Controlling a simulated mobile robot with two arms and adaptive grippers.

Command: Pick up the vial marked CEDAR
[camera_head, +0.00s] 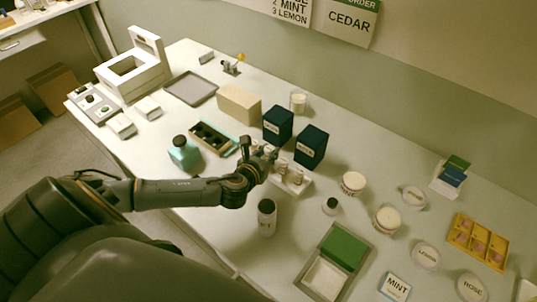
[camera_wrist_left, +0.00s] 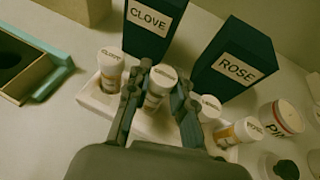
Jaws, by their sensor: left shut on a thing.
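My left gripper (camera_head: 258,158) is at the left part of a white rack (camera_head: 305,187) on the table. In the left wrist view the gripper (camera_wrist_left: 160,84) has its two fingers on either side of a white-capped vial (camera_wrist_left: 155,99) and is shut on it. The vial's cap lettering is too blurred to read. My right gripper is not in view.
Dark boxes marked CLOVE (camera_wrist_left: 150,22) and ROSE (camera_wrist_left: 238,66) stand close behind the rack. A white bottle (camera_head: 266,218) stands in front. A CEDAR order sign (camera_head: 349,24) hangs on the wall.

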